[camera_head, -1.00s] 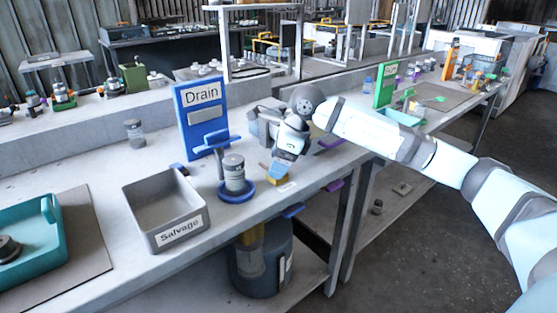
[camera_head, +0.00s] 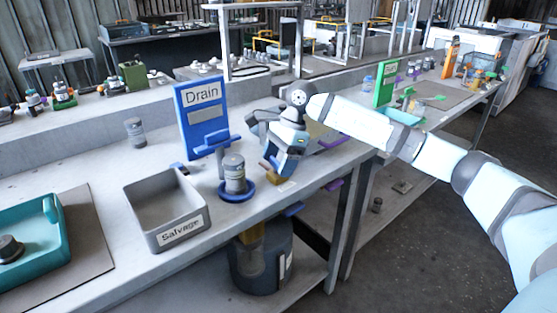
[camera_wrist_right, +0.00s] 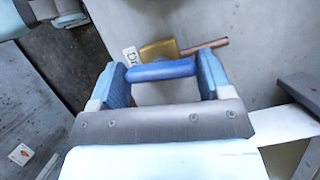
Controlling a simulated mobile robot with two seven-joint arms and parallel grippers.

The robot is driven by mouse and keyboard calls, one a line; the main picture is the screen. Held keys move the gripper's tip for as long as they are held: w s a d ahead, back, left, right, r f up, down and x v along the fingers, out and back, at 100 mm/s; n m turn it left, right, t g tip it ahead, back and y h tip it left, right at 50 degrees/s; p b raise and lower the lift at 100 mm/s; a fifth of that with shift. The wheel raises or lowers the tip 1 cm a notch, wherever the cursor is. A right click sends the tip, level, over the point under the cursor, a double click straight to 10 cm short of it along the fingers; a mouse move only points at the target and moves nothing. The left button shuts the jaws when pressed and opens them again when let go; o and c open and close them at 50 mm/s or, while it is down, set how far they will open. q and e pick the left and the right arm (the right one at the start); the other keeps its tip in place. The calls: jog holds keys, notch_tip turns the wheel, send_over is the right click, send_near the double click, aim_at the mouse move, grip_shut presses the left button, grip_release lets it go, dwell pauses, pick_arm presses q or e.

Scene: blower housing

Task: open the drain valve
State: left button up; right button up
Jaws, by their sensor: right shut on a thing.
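The drain valve shows in the right wrist view as a brass body (camera_wrist_right: 159,50) with a copper-coloured pipe (camera_wrist_right: 206,48) and a blue lever handle (camera_wrist_right: 160,70). My right gripper (camera_wrist_right: 165,76) is shut on the blue handle, which spans between its two blue fingers. In the head view my right gripper (camera_head: 281,166) is low over the bench, right of the blue Drain panel (camera_head: 203,116), and it hides most of the valve. A bit of brass (camera_head: 267,172) shows beside the fingers. My left gripper is in neither view.
A grey canister (camera_head: 234,173) on a blue round base stands close left of my right gripper. The grey Salvage bin (camera_head: 140,216) is further left, beside a teal tray (camera_head: 44,252). A dark bucket (camera_head: 262,275) stands below the bench edge.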

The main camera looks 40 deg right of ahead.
dwell(0.3)
jog(key=o, duration=0.9)
jog(key=shift+r, duration=0.1)
pick_arm(q)
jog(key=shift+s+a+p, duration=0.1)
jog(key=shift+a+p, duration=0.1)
jog(key=shift+p, duration=0.9)
pick_arm(e)
jog(key=v, duration=1.3)
jog(key=shift+d+r, duration=0.1)
jog(key=shift+r, duration=0.2)
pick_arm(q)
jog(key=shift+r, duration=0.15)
